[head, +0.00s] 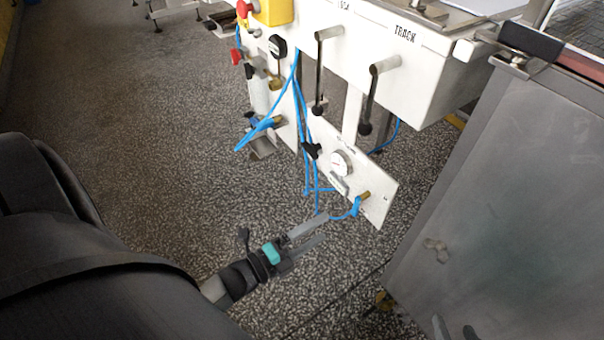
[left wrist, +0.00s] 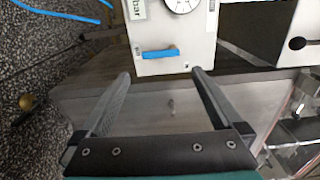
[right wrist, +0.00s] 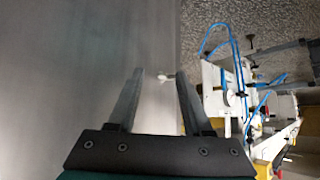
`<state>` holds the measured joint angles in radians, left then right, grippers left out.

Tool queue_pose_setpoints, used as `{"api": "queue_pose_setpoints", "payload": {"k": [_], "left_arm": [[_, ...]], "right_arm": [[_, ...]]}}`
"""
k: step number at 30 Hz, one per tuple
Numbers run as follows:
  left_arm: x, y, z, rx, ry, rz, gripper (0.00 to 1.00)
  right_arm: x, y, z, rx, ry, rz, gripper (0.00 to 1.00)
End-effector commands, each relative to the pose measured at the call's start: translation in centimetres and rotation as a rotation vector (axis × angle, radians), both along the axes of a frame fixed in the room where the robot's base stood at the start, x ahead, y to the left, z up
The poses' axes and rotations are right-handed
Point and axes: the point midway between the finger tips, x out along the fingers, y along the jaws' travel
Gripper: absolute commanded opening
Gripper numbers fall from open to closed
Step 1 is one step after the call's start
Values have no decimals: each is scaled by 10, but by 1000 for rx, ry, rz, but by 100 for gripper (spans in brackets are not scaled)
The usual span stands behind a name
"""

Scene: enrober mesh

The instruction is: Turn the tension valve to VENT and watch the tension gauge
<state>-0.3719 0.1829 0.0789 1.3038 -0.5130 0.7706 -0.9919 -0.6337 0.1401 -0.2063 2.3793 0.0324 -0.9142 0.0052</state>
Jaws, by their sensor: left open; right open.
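My left gripper (head: 324,227) is open and empty, just below the panel's lower edge, apart from the handle. My right gripper (head: 454,328) is open and empty in front of the grey cabinet; only its fingertips show at the head view's bottom edge.
The grey cabinet (head: 500,190) stands at the right. Two ball-ended levers (head: 370,100) hang from the white housing (head: 440,85). Another panel at left holds a gauge (head: 278,46) and red knobs. Blue hoses (head: 299,110) loop between the panels. The speckled floor (head: 150,120) at left is clear.

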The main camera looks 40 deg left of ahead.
Motion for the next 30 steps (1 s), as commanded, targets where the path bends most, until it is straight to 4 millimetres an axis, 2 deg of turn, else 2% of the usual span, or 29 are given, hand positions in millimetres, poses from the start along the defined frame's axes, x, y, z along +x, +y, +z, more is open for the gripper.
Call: {"api": "queue_pose_setpoints", "payload": {"k": [6, 10, 30], "left_arm": [[-24, 9, 0, 3, 2, 0, 100], [-31, 11, 0, 2, 0, 0, 100], [-33, 12, 0, -1, 3, 3, 100]], "right_arm": [[-8, -13, 1, -43, 89, -15, 50], [-12, -17, 1, -56, 118, -20, 50], [-13, -18, 0, -61, 130, -23, 50]]}}
